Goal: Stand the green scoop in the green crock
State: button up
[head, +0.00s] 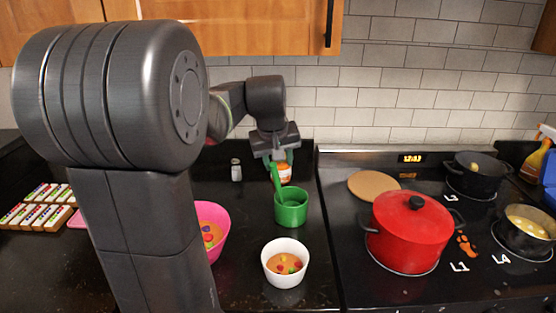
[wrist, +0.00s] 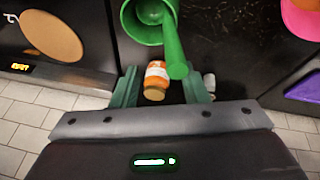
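The green crock (head: 292,211) stands upright on the dark counter, left of the stove. The green scoop (head: 275,180) leans in it with its handle up over the rim toward the wall; its lower end is hidden in the head view. In the wrist view the crock (wrist: 141,27) is at the top, and the scoop's handle (wrist: 174,48) reaches from its opening toward my gripper (wrist: 161,88). My gripper (head: 279,159) is open above and behind the crock. Its green fingers are wide apart, with the handle's end between them in the picture; I see no finger closed on it.
An orange-labelled jar (head: 285,173) stands behind the crock, and a small shaker (head: 236,170) stands to its left. A white bowl (head: 284,277) is in front, and a pink bowl (head: 223,222) is at left. A red pot (head: 408,235) is on the stove at right.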

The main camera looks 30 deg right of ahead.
jog(key=v, duration=1.3)
jog(key=shift+a+r, duration=0.2)
jog(key=shift+r, duration=0.15)
jog(key=shift+f, duration=0.15)
jog(key=x, duration=1.3)
jog(key=shift+d, duration=0.1)
jog(key=shift+w+d+r+p, duration=0.15)
jog(key=shift+r+p, duration=0.15)
jog(key=shift+p, duration=0.15)
jog(key=shift+r+p, duration=0.4)
jog(key=shift+r, duration=0.45)
